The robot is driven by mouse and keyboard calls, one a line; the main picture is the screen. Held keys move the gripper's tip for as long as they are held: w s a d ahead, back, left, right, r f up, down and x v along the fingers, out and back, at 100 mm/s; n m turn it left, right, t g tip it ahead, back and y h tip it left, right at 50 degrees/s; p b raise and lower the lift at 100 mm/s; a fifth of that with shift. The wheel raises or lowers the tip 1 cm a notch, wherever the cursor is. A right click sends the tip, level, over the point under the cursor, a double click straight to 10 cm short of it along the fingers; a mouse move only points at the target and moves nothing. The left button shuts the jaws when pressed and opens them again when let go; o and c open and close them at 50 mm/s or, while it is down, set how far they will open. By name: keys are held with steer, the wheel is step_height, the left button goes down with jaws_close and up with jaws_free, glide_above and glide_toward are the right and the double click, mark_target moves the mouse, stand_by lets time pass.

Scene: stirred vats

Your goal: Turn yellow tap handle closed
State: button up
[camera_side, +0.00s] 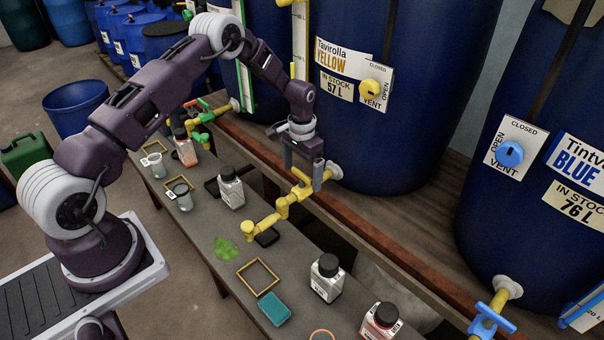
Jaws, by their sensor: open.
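The yellow tap (285,205) comes out low from the blue vat labelled YELLOW (390,120) and bends down over the bench. Its yellow handle (299,176) is at the upper part of the pipe, close to the vat. My gripper (305,182) is open and points down at the handle, with its fingers around or just beside it; I cannot tell which. The fingers partly hide the handle, so its exact angle is unclear. A yellow vent knob (371,89) sits higher on the same vat, beside a CLOSED/OPEN/VENT label.
A green tap (203,115) is at the left and a blue tap (491,318) at the lower right. The bench (215,217) holds a white-labelled bottle (230,188), another bottle (327,280), a beaker (180,196), a yellow frame (257,264), a teal sponge (274,309) and a green spill (225,249).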

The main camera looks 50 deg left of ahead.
mark_target(302, 173)
step_height(302, 173, up, 7)
steer(key=shift+f, duration=0.1)
steer(key=s+d+r+t, duration=0.15)
steer(key=s+r, duration=0.25)
steer(key=r, duration=0.4)
steer(key=s+d+r, duration=0.3)
steer(key=r, duration=0.4)
steer(key=s+d+r+t, duration=0.15)
steer(key=s+r, duration=0.25)
steer(key=r, duration=0.4)
steer(key=s+d+r+t, duration=0.1)
steer(key=s+d+r, duration=0.1)
steer(key=s, duration=0.9)
steer(key=s+d+r+t, duration=0.1)
steer(key=s+d, duration=0.2)
steer(key=s, duration=0.9)
steer(key=shift+s+d+r+t, duration=0.2)
steer(key=shift+d+r+t, duration=0.1)
steer(key=shift+d+r, duration=0.05)
